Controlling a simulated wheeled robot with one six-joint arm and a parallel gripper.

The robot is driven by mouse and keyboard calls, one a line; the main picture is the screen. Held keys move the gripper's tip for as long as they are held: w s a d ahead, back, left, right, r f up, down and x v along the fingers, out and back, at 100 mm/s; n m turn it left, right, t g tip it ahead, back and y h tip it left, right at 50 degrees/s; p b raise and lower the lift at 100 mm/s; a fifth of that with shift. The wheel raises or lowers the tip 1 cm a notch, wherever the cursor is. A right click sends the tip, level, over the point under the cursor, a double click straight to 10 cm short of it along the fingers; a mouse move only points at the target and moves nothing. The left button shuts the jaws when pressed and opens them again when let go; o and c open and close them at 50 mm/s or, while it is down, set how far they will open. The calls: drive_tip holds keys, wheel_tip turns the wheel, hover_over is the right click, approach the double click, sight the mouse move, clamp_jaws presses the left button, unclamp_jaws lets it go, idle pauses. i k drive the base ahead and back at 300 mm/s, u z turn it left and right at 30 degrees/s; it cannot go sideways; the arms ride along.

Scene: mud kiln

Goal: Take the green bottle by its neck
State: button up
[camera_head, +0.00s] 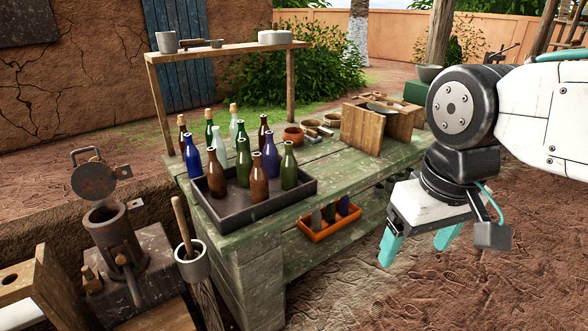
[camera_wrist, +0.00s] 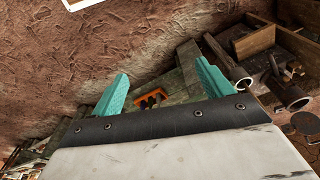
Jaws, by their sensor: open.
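Several bottles stand upright in and around a dark tray (camera_head: 270,208) on the green workbench. Green ones include a bottle (camera_head: 289,168) at the tray's right end and another green bottle (camera_head: 243,163) near its middle. A corked dark green bottle (camera_head: 209,128) stands farther back. I cannot tell which one is meant. Necks of the two green bottles in the tray show clear above their shoulders. My gripper (camera_head: 417,246) hangs to the right of the bench, well apart from the bottles, with teal fingers open and empty. The wrist view also shows my gripper (camera_wrist: 160,75); no bottle in the tray is clear there.
Brown bottles (camera_head: 259,178) and a blue bottle (camera_head: 271,157) crowd the green ones. An orange tray (camera_head: 322,231) with bottles sits on the lower shelf. A raised wooden shelf (camera_head: 228,51) stands behind. A wooden box (camera_head: 362,130) and bowls are at the bench's far end.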

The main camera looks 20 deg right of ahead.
sight(288, 165)
drive_tip(key=u, duration=0.7)
drive_tip(key=i, duration=1.35)
drive_tip(key=z, duration=0.3)
